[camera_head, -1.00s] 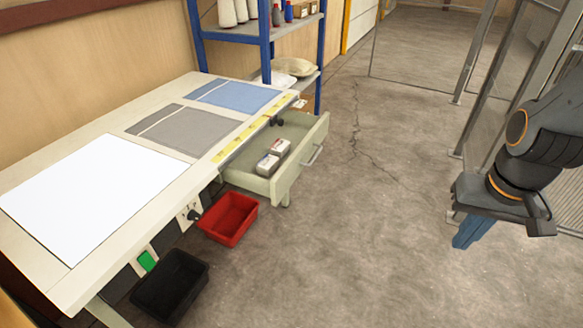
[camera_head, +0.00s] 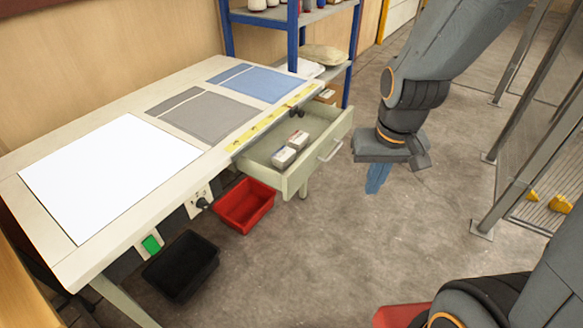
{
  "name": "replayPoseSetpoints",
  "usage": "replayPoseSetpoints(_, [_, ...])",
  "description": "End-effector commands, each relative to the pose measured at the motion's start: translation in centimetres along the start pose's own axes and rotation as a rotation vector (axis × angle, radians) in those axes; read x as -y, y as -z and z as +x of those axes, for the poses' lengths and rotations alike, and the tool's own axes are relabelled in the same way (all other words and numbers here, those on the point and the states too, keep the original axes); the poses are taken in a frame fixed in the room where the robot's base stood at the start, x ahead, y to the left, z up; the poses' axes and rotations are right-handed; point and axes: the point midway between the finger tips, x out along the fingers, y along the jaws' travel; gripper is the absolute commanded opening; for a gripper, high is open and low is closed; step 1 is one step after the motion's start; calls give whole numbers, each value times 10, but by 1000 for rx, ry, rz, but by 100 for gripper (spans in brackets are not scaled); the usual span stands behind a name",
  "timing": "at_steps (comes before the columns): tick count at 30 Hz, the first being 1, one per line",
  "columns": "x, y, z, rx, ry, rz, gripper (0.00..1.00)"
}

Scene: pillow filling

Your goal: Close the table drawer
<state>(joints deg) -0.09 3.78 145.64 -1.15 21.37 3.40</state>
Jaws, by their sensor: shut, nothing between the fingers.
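The table drawer (camera_head: 307,173) is pulled out from the right front side of the table (camera_head: 62,262). It has a pale front with a metal handle (camera_head: 331,150). Two small white boxes lie inside, a nearer one (camera_head: 284,157) and a farther one (camera_head: 299,139). My gripper (camera_head: 376,180) has blue fingers that point down. It is to the right of the drawer front, apart from it, over the floor. Its fingers are together with nothing between them.
A blue shelf rack (camera_head: 293,36) stands behind the drawer. A metal fence (camera_head: 522,125) is on the right. The floor before the drawer is clear.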

Motion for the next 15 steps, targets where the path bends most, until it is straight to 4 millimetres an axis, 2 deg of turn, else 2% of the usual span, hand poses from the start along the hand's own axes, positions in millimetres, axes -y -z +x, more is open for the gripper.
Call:
replayPoseSetpoints(5, [-1, 56, 47, -115, 1, 124, 0])
replayPoseSetpoints(9, [8, 105, 93, -232, 54, 245, 0])
replayPoseSetpoints(12, [18, 133, 123, -300, 116, 323, 0])
replayPoseSetpoints(15, [30, 153, 146, -348, 184, 389, 0])
